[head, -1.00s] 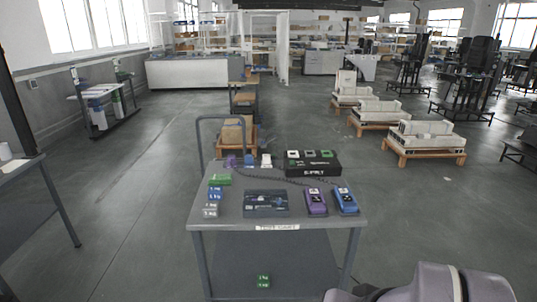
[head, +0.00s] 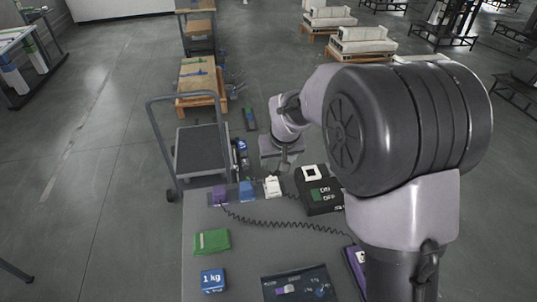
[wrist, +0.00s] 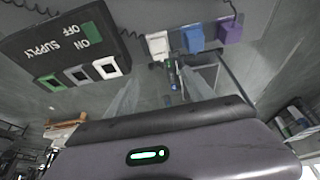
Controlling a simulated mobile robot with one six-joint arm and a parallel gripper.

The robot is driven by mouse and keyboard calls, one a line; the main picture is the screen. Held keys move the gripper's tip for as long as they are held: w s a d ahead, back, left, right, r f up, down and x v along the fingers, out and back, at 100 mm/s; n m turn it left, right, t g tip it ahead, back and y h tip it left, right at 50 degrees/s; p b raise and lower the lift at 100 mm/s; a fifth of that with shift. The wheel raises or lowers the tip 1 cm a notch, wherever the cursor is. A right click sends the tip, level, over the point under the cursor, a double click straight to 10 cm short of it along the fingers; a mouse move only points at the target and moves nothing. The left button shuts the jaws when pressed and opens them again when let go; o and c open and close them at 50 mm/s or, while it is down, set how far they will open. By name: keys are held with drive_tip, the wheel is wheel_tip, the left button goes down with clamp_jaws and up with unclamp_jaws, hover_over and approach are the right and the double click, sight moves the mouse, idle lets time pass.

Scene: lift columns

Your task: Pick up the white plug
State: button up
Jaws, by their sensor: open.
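The white plug (head: 272,187) stands at the far edge of the cart top, at the right end of a row of three plugs. It also shows at the top middle of the wrist view (wrist: 157,44). My gripper (head: 284,166) is just beyond and above the white plug in the head view, apart from it. In the wrist view its two grey fingers (wrist: 165,85) are spread and nothing is between them.
A blue plug (head: 247,191) and a purple plug (head: 220,196) stand to the left of the white one. The black supply box (head: 318,190) is close on its right. A coiled cord (head: 285,222) crosses the cart top (head: 250,258). A cart handle (head: 185,97) rises at the left.

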drive_tip(key=b, duration=0.4)
approach(272, 182)
drive_tip(key=x, duration=0.5)
drive_tip(key=shift+w+d, duration=0.25)
drive_tip(key=shift+w, duration=0.1)
drive_tip(key=b+x, duration=0.1)
drive_tip(key=x, duration=0.3)
drive_tip(key=b+x, duration=0.1)
drive_tip(key=x, duration=0.1)
drive_tip(key=shift+s+a+f+b, duration=0.1)
drive_tip(key=shift+s+a+b, duration=0.05)
drive_tip(key=shift+s+b, duration=0.2)
clamp_jaws()
